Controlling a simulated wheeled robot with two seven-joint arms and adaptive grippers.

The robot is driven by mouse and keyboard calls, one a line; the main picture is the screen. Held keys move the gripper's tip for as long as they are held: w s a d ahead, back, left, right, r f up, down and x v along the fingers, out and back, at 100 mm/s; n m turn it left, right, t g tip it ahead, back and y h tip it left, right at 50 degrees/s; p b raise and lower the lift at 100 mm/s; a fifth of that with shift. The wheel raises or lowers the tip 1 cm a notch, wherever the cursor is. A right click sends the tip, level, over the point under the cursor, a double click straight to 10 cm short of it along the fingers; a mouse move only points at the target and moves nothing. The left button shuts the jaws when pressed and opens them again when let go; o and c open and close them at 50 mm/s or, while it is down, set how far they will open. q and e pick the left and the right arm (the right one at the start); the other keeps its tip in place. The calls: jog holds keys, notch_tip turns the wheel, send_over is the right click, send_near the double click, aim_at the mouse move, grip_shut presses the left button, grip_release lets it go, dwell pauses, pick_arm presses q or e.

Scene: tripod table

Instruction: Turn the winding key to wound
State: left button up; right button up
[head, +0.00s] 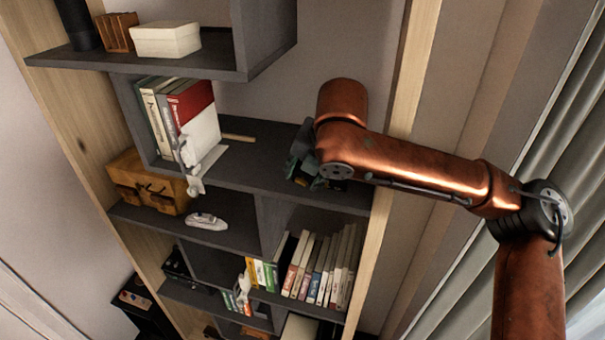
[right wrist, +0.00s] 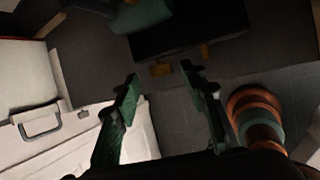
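I cannot make out a winding key in either view. My right gripper (head: 305,170) is in front of the grey shelf unit, partly hidden behind my copper arm. My left gripper is not in view.
The shelf unit (head: 290,10) holds a white box (head: 166,39), upright books (head: 165,110), a wooden box (head: 150,183), a white model car (head: 207,221) and a lower row of books (head: 320,268). The right wrist view shows a white cabinet (right wrist: 75,150) and grey floor (right wrist: 180,125).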

jog(key=shift+w+f, duration=0.3)
jog(key=shift+f, duration=0.25)
jog(key=shift+a, duration=0.1)
jog(key=shift+c, duration=0.7)
grip_shut()
jog(key=shift+f, duration=0.1)
